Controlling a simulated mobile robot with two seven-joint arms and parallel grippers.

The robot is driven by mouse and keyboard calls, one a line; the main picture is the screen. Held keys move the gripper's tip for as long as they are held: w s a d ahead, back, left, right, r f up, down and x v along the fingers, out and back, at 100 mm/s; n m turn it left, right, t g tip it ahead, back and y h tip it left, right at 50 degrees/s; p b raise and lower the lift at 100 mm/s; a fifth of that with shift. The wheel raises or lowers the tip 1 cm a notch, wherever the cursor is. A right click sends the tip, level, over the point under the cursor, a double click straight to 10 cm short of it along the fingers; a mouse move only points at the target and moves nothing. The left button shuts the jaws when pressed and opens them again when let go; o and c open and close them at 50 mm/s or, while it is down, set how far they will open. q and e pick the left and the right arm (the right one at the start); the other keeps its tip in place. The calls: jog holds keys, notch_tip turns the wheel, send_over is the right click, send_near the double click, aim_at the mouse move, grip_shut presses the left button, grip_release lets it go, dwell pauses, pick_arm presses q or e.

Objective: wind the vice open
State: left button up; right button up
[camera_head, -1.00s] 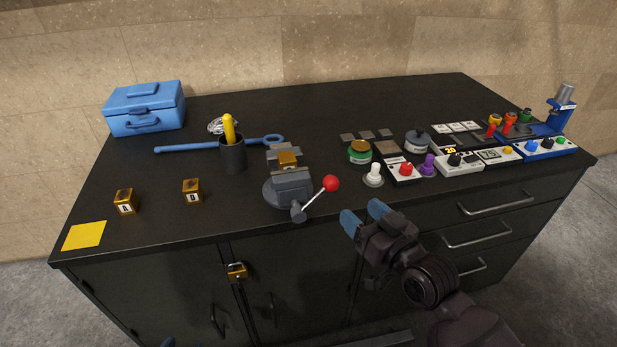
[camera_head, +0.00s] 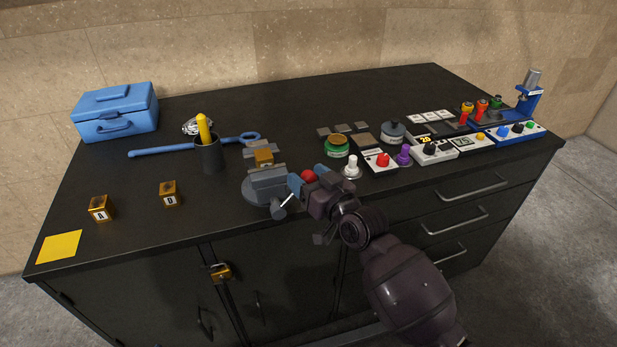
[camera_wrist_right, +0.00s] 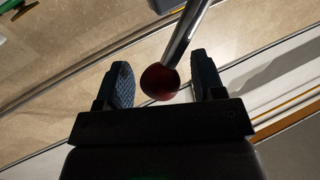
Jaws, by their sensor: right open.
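The grey vice (camera_head: 268,186) stands near the bench's front edge, with a gold block (camera_head: 264,158) at its jaws. Its handle is a thin metal bar (camera_head: 288,199) that slopes up to the right and ends in a red ball (camera_head: 308,175). My right gripper (camera_head: 307,178) is open at the ball. In the right wrist view the ball (camera_wrist_right: 160,82) lies between the two blue fingertips (camera_wrist_right: 160,85), with a gap on either side, and the bar (camera_wrist_right: 186,34) runs up and away. My left gripper is not in view.
A white knob (camera_head: 352,167) and a red button (camera_head: 382,160) stand close to the right of my gripper. A black cup (camera_head: 208,155) and blue wrench (camera_head: 165,151) lie left of the vice. Gold blocks A (camera_head: 101,209) and D (camera_head: 170,194) sit at the left front.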

grip_shut()
jog(key=shift+w, duration=0.1)
dwell(0.3)
